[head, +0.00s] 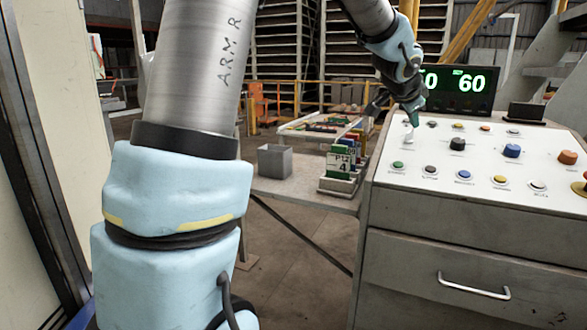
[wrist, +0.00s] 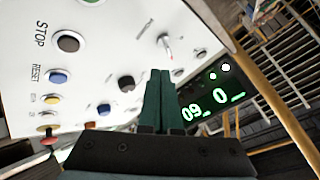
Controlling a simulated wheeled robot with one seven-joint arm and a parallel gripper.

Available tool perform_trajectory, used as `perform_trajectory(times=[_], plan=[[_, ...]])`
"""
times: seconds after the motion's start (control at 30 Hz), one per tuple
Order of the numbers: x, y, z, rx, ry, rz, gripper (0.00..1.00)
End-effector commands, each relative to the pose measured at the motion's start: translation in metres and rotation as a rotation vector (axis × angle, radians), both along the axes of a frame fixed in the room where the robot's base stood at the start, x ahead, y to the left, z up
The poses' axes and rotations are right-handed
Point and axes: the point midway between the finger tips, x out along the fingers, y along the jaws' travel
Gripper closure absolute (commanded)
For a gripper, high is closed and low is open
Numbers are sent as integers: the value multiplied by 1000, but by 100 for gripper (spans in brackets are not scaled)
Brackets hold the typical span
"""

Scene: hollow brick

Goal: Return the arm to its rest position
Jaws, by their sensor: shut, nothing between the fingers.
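My gripper (head: 413,119) is over the far left corner of the white control panel (head: 480,190) in the head view. In the wrist view its two dark green fingers (wrist: 161,74) lie together, shut with nothing between them. A small lever switch (wrist: 167,46) stands on the panel just beyond the fingertips. I cannot tell whether the fingers touch it. My arm reaches across the head view from the left and hides part of the background.
The panel carries several coloured buttons and knobs, with a green-lit display (head: 459,90) behind it. Left of the console, a side table holds a grey box (head: 275,161) and a rack of coloured cards (head: 340,165). A drawer handle (head: 473,286) sticks out in front.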

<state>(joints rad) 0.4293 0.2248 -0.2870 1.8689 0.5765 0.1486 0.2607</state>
Motion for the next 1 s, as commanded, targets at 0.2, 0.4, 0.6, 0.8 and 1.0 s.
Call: perform_trajectory(times=[0.2,0.4,0.6,0.8,1.0], plan=[[-1,72,-43,11,141,179,100],[-27,179,-104,5,360,474,100],[-96,288,-165,-41,623,848,100],[-170,347,-200,-102,820,1134,100],[-199,361,-211,-129,893,1238,100]])
